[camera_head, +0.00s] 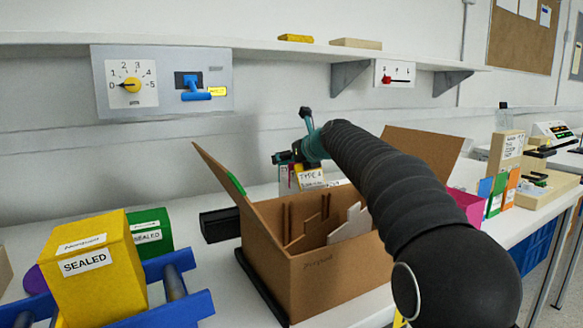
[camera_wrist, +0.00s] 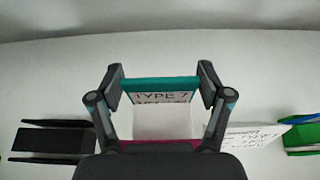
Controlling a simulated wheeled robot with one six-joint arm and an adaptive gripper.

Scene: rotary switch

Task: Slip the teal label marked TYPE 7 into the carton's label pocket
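The teal label marked TYPE 7 (camera_wrist: 160,90) shows in the wrist view, its side edges level with the two fingertips of my gripper (camera_wrist: 161,84). The fingers stand at either side of it with almost no gap; I cannot tell whether they press on it. In the head view my gripper (camera_head: 292,157) is behind the carton, by a pale card that seems to read TYPE 4 (camera_head: 311,176). The open brown carton (camera_head: 335,283) holds brown and white upright pieces. I cannot make out its label pocket. My arm hides part of its right side.
A magenta strip (camera_wrist: 160,146) lies nearer my wrist. A black object (camera_head: 220,224) is left of the carton. Colored panels (camera_head: 497,193) stand at right.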

